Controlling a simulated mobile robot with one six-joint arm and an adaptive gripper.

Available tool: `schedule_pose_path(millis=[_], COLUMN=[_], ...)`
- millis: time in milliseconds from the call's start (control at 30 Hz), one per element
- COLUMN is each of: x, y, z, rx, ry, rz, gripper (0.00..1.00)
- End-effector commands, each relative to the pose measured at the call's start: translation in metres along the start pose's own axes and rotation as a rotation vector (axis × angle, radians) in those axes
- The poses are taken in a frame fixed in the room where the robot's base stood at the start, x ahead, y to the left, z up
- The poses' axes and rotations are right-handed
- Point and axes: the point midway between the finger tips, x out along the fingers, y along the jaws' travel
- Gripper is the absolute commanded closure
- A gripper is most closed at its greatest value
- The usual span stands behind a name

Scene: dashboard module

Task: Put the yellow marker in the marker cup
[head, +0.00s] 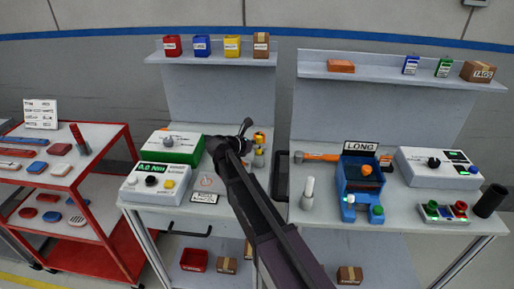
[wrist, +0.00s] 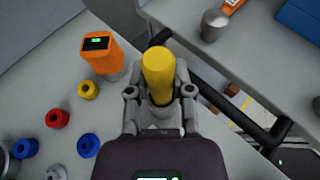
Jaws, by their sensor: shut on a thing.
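The yellow marker (wrist: 158,72) stands between the fingers of my gripper (wrist: 160,98) in the wrist view, its yellow end toward the camera and a grey part below it. The fingers are shut on it, over the left bench close to its edge. In the head view my gripper (head: 240,143) is over the back right part of the left bench, and I cannot clearly make out the marker there. A dark upright cylinder (head: 490,201), which looks like the marker cup, stands at the far right end of the right bench, well away from my gripper.
An orange tool (wrist: 101,48) and small coloured rings, one yellow (wrist: 88,90), are left of the marker. A grey knob-topped piece (head: 308,192), a blue device (head: 362,188) and a white box (head: 438,168) stand on the right bench. A gap separates the benches.

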Motion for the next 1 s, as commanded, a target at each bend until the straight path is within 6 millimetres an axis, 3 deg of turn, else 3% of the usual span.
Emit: schedule_pose_path(millis=[467, 500, 600, 1000], x=[0.0021, 0.0016, 0.0016, 0.0016], y=[-0.0003, -0.0003, -0.0003, -0.0004], z=[-0.0038, -0.0025, -0.0024, -0.0017], rx=[0.000, 0.000, 0.000, 0.000], ry=[0.000, 0.000, 0.000, 0.000], rz=[-0.001, -0.001, -0.001, -0.001], gripper=[1.00, 0.59, 0.36, 0.36])
